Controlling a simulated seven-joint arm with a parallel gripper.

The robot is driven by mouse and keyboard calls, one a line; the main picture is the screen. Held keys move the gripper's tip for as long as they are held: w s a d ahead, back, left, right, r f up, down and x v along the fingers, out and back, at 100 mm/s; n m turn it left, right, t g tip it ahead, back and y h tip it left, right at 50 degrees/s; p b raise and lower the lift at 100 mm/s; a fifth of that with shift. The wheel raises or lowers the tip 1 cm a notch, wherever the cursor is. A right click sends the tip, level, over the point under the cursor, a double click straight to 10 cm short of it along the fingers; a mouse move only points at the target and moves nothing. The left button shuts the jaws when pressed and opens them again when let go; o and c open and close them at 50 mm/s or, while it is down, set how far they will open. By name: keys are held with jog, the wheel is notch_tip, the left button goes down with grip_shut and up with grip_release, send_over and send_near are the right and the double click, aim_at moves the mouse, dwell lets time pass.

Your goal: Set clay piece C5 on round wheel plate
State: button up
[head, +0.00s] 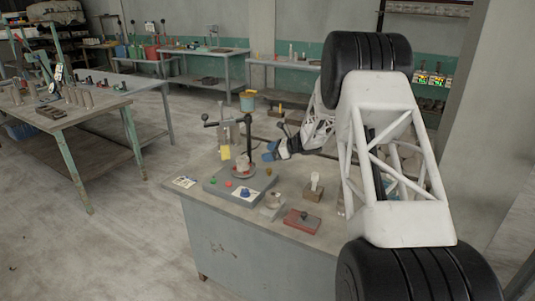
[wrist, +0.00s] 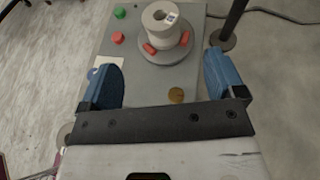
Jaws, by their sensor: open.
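The round wheel plate (wrist: 166,56) is a grey disc on the grey board, with a white spool-like cylinder (wrist: 154,30) on it. Two small red pieces (wrist: 149,48) sit beside the cylinder on the plate. The plate also shows in the head view (head: 243,174). No C5 mark is readable, so I cannot tell which thing is clay piece C5. A flat brown round piece (wrist: 176,95) lies on the board, nearer me than the plate. My gripper (wrist: 163,78) is open with nothing between its blue fingers. In the head view my gripper (head: 268,152) is beside the wheel stand.
The board (head: 223,186) carries a green piece (wrist: 120,13) and a red piece (wrist: 117,37). A dark upright post (wrist: 229,22) stands right of the plate.

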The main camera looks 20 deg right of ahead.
jog(key=shift+r, duration=0.1)
dwell(0.4)
jog(key=s+a+r+m+t+h, duration=0.1)
jog(key=s+r+m+t+h, duration=0.3)
jog(key=r+m, duration=0.55)
jog(key=s+a+r+m+t+h, duration=0.1)
jog(key=s+r+m+t+h, duration=0.1)
jog(key=s+r+m+h, duration=0.6)
jog(key=s+r+m+g+h, duration=0.1)
jog(key=s+r+m, duration=0.2)
jog(key=s+m, duration=0.4)
jog(key=s+r+m+g+h, duration=0.1)
jog(key=s+r+m, duration=0.3)
jog(key=s+m, duration=0.25)
jog(key=s+a+f+m+g, duration=0.2)
jog(key=s+m, duration=0.3)
jog(key=s, duration=0.8)
jog(key=s+a+f+m+g+y, duration=0.1)
jog(key=s+a+f+m+g, duration=0.2)
jog(key=s, duration=1)
jog(key=s+a+f+m+g+y, duration=0.1)
jog(key=s+a+f+m+g, duration=0.1)
jog(key=s+m, duration=0.7)
jog(key=s+a+g, duration=0.1)
jog(key=s+a, duration=0.1)
jog(key=s, duration=0.2)
jog(key=shift+s+a+f, duration=0.15)
jog(key=shift+s+f, duration=0.2)
